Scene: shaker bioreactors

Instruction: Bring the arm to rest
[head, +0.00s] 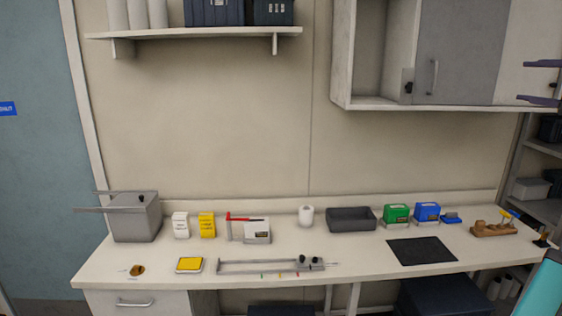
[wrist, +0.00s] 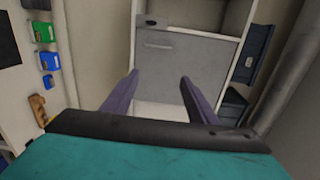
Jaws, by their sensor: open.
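My gripper (wrist: 158,76) shows in the wrist view with two purple fingers spread wide apart and nothing between them. In the head view only the purple fingers of my gripper (head: 541,82) reach in from the right edge, in front of the wall cabinet's lower right side. The gripper is raised well above the bench. A teal part of my arm shows at the lower right of the head view; the rest of the arm is out of view.
The grey-doored wall cabinet (head: 455,50) hangs beside the fingers; its door also shows in the wrist view (wrist: 185,60). The bench (head: 360,265) below carries a dark tray (head: 351,226), green and blue boxes, and a wooden holder (head: 492,230). Shelving (head: 545,205) stands at right.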

